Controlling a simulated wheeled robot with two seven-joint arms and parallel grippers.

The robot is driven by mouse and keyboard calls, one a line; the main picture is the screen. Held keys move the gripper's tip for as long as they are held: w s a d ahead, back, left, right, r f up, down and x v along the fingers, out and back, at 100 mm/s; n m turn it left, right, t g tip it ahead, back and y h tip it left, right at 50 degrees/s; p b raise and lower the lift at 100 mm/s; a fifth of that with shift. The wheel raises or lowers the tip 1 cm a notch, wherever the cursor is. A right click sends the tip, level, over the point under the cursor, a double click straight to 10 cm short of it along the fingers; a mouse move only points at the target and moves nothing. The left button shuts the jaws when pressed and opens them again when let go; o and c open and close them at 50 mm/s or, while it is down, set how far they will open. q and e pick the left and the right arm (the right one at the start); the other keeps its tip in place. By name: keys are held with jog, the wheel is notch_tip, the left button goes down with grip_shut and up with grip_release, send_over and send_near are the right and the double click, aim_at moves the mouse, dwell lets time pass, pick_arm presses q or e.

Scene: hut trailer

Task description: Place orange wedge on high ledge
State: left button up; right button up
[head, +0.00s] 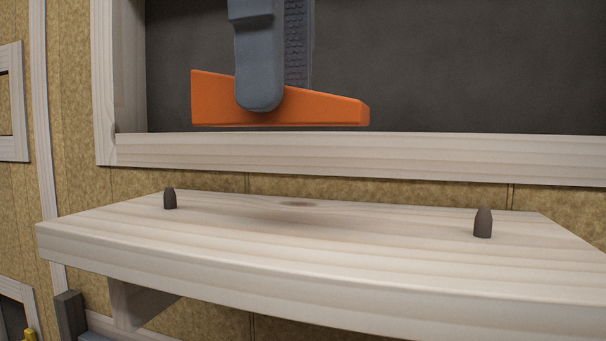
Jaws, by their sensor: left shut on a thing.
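The orange wedge (320,108) is held in the air above the wooden ledge (330,245), with its thick end to the left and its thin end to the right. My left gripper (262,92) comes down from the top of the view and is shut on the wedge near its thick half. One grey finger covers part of the wedge. The wedge does not touch the ledge, and a soft shadow shows on the board below it. My right gripper is not in view.
Two dark pegs stand up from the ledge, one at left (170,199) and one at right (483,223). The board between them is bare. Behind is a pale wooden frame (380,155) around a dark panel (450,65). A yellow object (30,335) shows at lower left.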

pick_arm(q)
jog(key=w+f, duration=0.1)
jog(key=w+d+f+p, duration=0.1)
jog(key=w, duration=0.1)
jog(key=w+f, duration=0.1)
jog(key=w, duration=0.1)
jog(key=shift+d, duration=0.2)
jog(key=shift+f+p, duration=0.15)
jog(key=shift+p, duration=0.15)
jog(key=shift+f+p, duration=0.75)
jog(key=shift+f, duration=1.1)
jog(key=shift+f, duration=0.1)
